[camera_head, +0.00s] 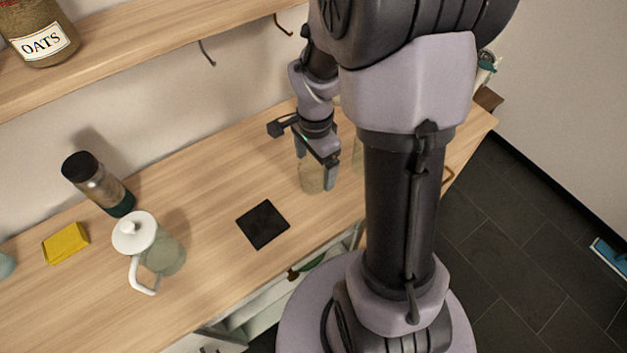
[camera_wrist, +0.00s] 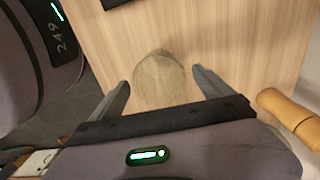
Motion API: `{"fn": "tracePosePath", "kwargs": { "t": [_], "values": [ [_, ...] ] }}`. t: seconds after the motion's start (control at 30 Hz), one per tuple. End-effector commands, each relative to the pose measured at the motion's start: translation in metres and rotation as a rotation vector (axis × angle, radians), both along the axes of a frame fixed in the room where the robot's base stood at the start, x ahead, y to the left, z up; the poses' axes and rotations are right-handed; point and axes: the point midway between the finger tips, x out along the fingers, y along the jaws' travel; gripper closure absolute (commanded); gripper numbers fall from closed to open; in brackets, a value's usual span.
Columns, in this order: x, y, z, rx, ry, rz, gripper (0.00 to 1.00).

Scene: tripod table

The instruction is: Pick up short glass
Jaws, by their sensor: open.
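The short glass (camera_head: 312,178) is see-through and stands upright on the wooden counter (camera_head: 200,200), right below my gripper in the head view. In the wrist view the glass (camera_wrist: 160,80) shows as a round, faintly tinted shape. My gripper (camera_head: 317,178) is open, pointing down. In the wrist view its two fingers (camera_wrist: 162,88) stand on either side of the glass, with a gap on both sides. Whether the fingertips are level with the glass is hard to tell. My arm hides part of the counter to the right.
Another clear glass item (camera_head: 358,155) stands partly hidden behind my arm. A black square mat (camera_head: 263,224), a pitcher with a white lid (camera_head: 150,245), a dark-capped bottle (camera_head: 98,185) and a yellow block (camera_head: 66,243) lie left. A wooden handle-like thing (camera_wrist: 290,118) is near the right finger.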

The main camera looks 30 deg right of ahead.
Motion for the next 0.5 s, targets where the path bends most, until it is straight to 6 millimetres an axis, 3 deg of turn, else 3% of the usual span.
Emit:
{"fn": "tracePosePath", "kwargs": {
  "t": [0.2, 0.4, 0.5],
  "values": [
    [-0.001, 0.003, -0.046, 0.001, 0.003, 0.000, 0.10],
    [-0.001, 0.003, -0.044, 0.001, 0.001, 0.000, 0.10],
    [-0.001, 0.003, -0.044, 0.001, 0.001, 0.000, 0.27]
  ]
}}
